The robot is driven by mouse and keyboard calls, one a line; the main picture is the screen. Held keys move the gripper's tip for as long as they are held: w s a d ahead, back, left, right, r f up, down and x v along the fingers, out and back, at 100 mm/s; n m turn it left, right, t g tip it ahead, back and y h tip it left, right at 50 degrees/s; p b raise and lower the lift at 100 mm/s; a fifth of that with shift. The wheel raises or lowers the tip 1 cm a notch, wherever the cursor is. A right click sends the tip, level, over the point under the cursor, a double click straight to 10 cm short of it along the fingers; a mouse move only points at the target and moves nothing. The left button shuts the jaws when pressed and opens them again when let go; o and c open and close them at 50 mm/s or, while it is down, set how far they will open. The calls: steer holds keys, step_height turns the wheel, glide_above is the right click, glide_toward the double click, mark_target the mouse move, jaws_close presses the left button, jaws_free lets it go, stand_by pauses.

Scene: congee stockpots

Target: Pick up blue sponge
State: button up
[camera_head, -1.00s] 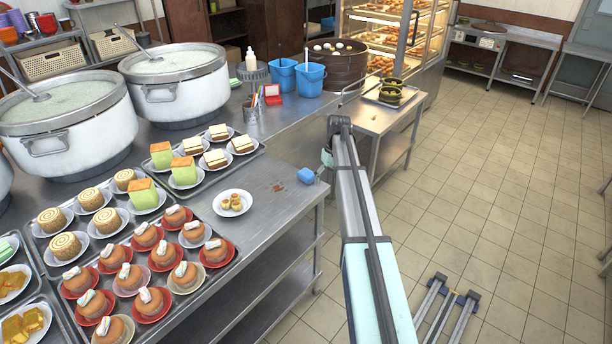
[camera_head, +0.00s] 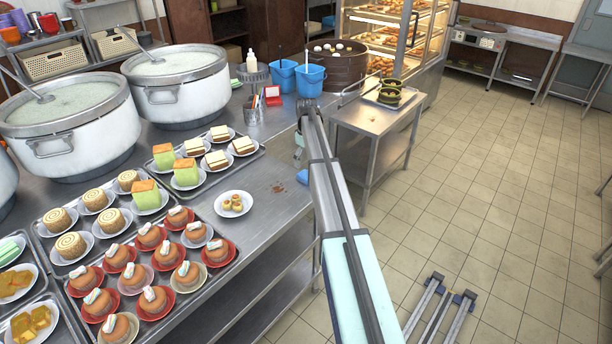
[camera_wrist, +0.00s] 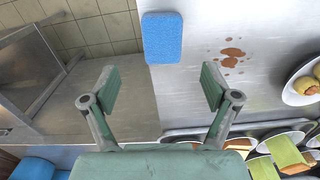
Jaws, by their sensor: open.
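The blue sponge (camera_wrist: 162,37) lies flat on the steel counter (camera_head: 265,205), close to its right edge, beside some brown spots. In the head view only a small part of the sponge (camera_head: 303,177) shows; my arm covers the rest. My gripper (camera_wrist: 161,88) is open and empty. In the wrist view its two fingers are spread wide, and the sponge appears beyond the fingertips, roughly centred between them. The height of the fingers above the counter is hard to tell.
A plate of small pastries (camera_head: 233,203) is left of the sponge. Trays of cakes (camera_head: 150,255) and large pots (camera_head: 178,85) fill the counter further left. Blue buckets (camera_head: 310,78) stand behind. A lower side table (camera_head: 362,117) is at the right.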

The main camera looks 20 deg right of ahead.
mark_target(306, 174)
step_height(306, 174, down, 3)
steer(key=shift+r+p, duration=0.2)
steer(key=shift+p, duration=0.1)
steer(key=shift+s+a+f+p, duration=0.15)
steer(key=shift+f+p, duration=1.2)
steer(key=shift+f, duration=1.35)
steer(key=c, duration=1.1)
